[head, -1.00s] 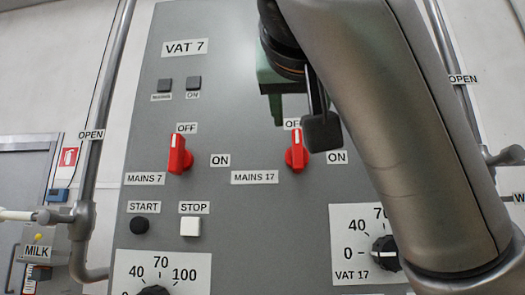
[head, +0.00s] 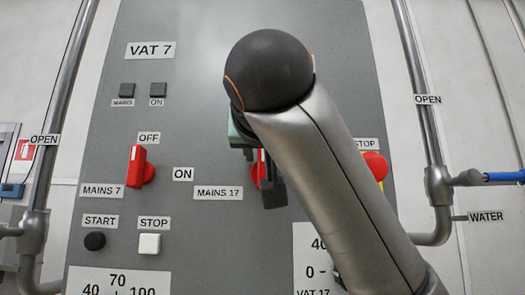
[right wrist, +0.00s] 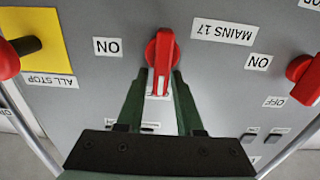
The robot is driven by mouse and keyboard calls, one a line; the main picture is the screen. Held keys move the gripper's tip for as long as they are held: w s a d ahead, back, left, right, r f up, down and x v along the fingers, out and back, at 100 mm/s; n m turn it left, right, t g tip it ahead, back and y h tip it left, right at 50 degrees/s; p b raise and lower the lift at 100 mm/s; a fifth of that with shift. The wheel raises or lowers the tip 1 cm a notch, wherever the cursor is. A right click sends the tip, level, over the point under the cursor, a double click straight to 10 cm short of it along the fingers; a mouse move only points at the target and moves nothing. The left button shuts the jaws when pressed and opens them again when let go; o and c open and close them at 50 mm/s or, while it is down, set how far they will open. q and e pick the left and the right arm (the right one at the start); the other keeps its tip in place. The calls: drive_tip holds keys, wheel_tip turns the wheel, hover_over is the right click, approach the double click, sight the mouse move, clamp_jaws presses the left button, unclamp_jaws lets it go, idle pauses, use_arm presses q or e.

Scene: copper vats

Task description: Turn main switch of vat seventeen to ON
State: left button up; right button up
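The red MAINS 17 switch (right wrist: 162,50) shows in the right wrist view, which sees the panel upside down. Its white-marked end points down in that picture, towards a partly covered label, and the ON label (right wrist: 107,47) is to its left. My right gripper (right wrist: 160,75) is open, with its green fingers on either side of the marked end and small gaps visible. In the head view the MAINS 17 switch (head: 257,168) is mostly hidden behind my right gripper (head: 262,178) and arm. My left gripper is not in view.
The red MAINS 7 switch (head: 139,167) is to the left on the same grey panel (head: 215,245). A red stop button (head: 375,166) on yellow is to the right. START (head: 95,241) and STOP (head: 149,243) buttons are below. Pipes (head: 62,110) run along both sides.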

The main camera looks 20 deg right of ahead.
clamp_jaws()
idle(0.5)
drive_tip(key=d+f+m+b, duration=0.1)
drive_tip(key=m, duration=0.5)
drive_tip(key=d+f+m+b, duration=0.1)
drive_tip(key=m, duration=0.5)
drive_tip(key=m+b, duration=0.1)
drive_tip(key=m, duration=0.5)
drive_tip(key=shift+s+d+f, duration=0.4)
drive_tip(key=shift+f, duration=0.1)
drive_tip(key=shift+o, duration=1.4)
unclamp_jaws()
